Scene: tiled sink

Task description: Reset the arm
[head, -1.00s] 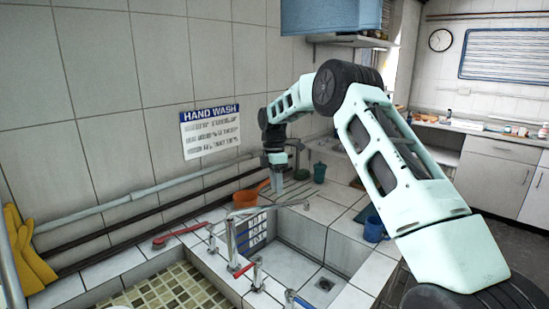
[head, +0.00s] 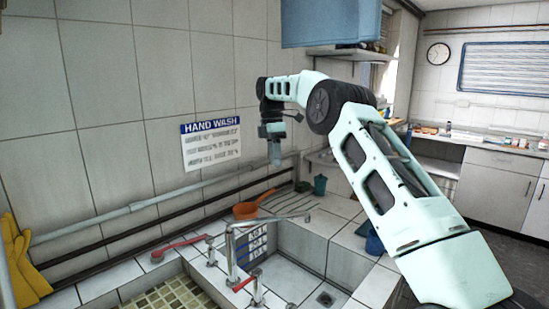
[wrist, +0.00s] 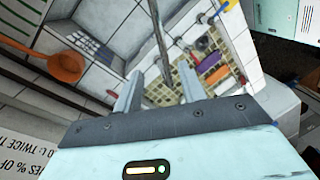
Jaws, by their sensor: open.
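My gripper (head: 275,163) hangs in the air above the back of the tiled sink, in front of the wall. In the wrist view its two fingers (wrist: 157,85) are apart with nothing held between them. In the head view its fingertips point down, above the orange ladle (head: 252,205), which lies on the tiled ledge. The ladle also shows in the wrist view (wrist: 62,62), well to the side of the fingers. My arm reaches in from the right of the head view.
The tap (head: 232,250) rises between the basins. A red brush (head: 180,246) lies on the ledge. A green cup (head: 320,184) and a blue mug (head: 374,242) stand on the right. A blue box (head: 330,22) hangs above. Yellow gloves (head: 24,262) hang at the left.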

